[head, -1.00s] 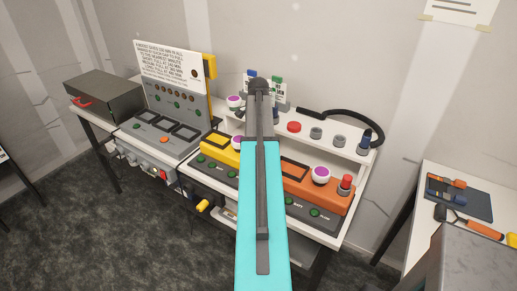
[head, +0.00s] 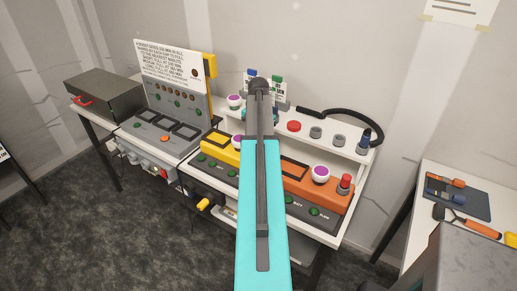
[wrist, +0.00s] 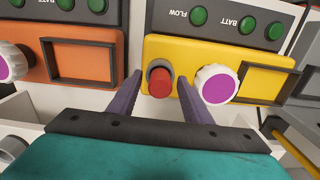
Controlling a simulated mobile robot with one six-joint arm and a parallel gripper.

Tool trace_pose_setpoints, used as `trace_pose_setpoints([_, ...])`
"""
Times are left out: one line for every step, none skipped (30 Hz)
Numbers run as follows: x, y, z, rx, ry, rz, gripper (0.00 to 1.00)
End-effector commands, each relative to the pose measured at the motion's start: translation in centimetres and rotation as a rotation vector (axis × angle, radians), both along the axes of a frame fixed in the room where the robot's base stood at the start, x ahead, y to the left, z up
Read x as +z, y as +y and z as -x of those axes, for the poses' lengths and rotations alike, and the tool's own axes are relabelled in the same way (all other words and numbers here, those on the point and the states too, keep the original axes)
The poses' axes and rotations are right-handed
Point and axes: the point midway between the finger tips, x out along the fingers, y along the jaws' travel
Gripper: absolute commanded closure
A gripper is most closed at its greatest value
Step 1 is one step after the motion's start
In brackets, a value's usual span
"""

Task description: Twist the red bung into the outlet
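In the wrist view a red bung (wrist: 159,82) sits in a grey round outlet (wrist: 158,65) on the front of the yellow unit (wrist: 225,50). My gripper (wrist: 160,78) is open, with one dark purple finger on each side of the bung. A gap shows between each finger and the bung, and I cannot tell how deep the bung sits. In the head view my arm hides this outlet and my gripper. Another red bung (head: 345,181) stands in an outlet on the orange unit (head: 300,180).
A white knob with a purple face (wrist: 217,84) is close beside the right finger. The orange unit also shows in the wrist view (wrist: 80,55). Behind, a white shelf (head: 310,145) bears a red cap (head: 294,126), grey sockets and a dark hose (head: 350,115).

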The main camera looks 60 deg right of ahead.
Motion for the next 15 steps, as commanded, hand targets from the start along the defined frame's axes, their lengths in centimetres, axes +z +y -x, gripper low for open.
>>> trace_pose_setpoints([-0.01, 0.00, 0.00, -0.001, 0.000, 0.000, 0.63])
trace_pose_setpoints([-0.01, 0.00, 0.00, -0.001, 0.000, 0.000, 0.68])
trace_pose_setpoints([0.00, 0.00, 0.00, -0.001, 0.000, 0.000, 0.75])
trace_pose_setpoints([0.00, 0.00, 0.01, -0.001, 0.000, 0.000, 0.80])
trace_pose_setpoints([0.00, 0.00, 0.01, -0.001, 0.000, 0.000, 0.85])
trace_pose_setpoints([0.00, 0.00, 0.01, -0.002, 0.000, 0.000, 0.92])
trace_pose_setpoints([0.00, 0.00, 0.01, -0.002, 0.000, 0.000, 0.97])
trace_pose_setpoints([0.00, 0.00, 0.01, -0.002, 0.000, 0.000, 1.00])
trace_pose_setpoints([0.00, 0.00, 0.01, -0.002, 0.000, 0.000, 1.00])
trace_pose_setpoints([0.00, 0.00, 0.01, -0.004, 0.000, 0.000, 1.00])
trace_pose_setpoints([0.01, 0.00, 0.01, -0.007, 0.000, 0.000, 1.00])
trace_pose_setpoints([0.02, 0.00, 0.02, -0.014, 0.000, 0.000, 1.00])
trace_pose_setpoints([0.02, 0.00, 0.02, -0.022, 0.000, 0.000, 1.00])
trace_pose_setpoints([0.03, 0.00, 0.02, -0.032, 0.000, 0.000, 1.00])
trace_pose_setpoints([0.04, 0.00, 0.02, -0.052, 0.000, 0.000, 1.00])
